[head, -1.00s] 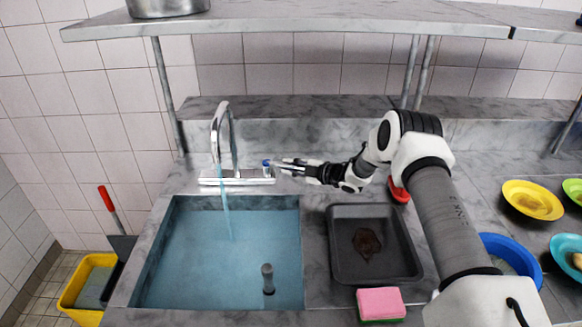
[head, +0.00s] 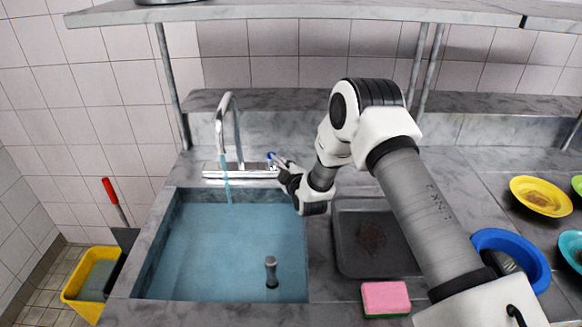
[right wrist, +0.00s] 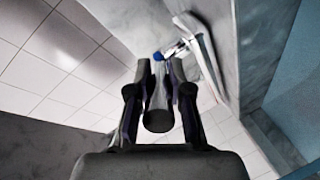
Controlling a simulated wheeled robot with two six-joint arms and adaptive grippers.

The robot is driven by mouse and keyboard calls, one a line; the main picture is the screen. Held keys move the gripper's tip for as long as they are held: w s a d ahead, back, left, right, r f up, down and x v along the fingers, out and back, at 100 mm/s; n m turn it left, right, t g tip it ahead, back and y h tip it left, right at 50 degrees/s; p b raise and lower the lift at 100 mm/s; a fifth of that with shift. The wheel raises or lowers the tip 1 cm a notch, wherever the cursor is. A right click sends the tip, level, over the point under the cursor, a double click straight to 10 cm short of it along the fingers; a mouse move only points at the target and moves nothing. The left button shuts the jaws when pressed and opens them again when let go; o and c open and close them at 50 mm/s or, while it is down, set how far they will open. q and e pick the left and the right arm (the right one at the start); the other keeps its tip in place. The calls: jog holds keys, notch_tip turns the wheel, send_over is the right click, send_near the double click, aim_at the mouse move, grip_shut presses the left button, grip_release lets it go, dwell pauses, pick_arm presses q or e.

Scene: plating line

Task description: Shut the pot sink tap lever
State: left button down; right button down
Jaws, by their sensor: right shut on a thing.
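The lever's blue-marked end (head: 271,155) is at the right end of the tap body. My right gripper (head: 281,164) is at the lever, coming from the lower right. In the right wrist view, its fingers (right wrist: 157,95) close around a grey rod, the tap lever (right wrist: 158,118), with the blue mark (right wrist: 158,57) beyond the fingertips. My left gripper is out of view.
A dark tray (head: 343,262) with a brown stain and a pink sponge (head: 385,297) lie right of the sink. A blue tub (head: 535,262) and a yellow plate (head: 541,208) are farther right. A shelf (head: 300,14) hangs above. A grey plug post (head: 271,270) stands in the sink.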

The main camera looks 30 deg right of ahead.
jog(key=a+m+g+h, duration=0.1)
jog(key=m+h, duration=0.1)
jog(key=a+m+g+h+b, duration=0.1)
jog(key=m+h, duration=0.1)
jog(key=w+a+m+g+h, duration=0.1)
jog(key=a+m+h, duration=0.1)
jog(key=h, duration=0.1)
jog(key=shift+w+a+r+g, duration=0.1)
jog(key=shift+r+g, duration=0.1)
jog(key=shift+g, duration=0.2)
jog(key=c, duration=1.2)
grip_release()
jog(key=shift+o, duration=0.6)
jog(key=shift+w+f, duration=0.2)
jog(key=shift+f, duration=0.05)
jog(key=v, duration=1.2)
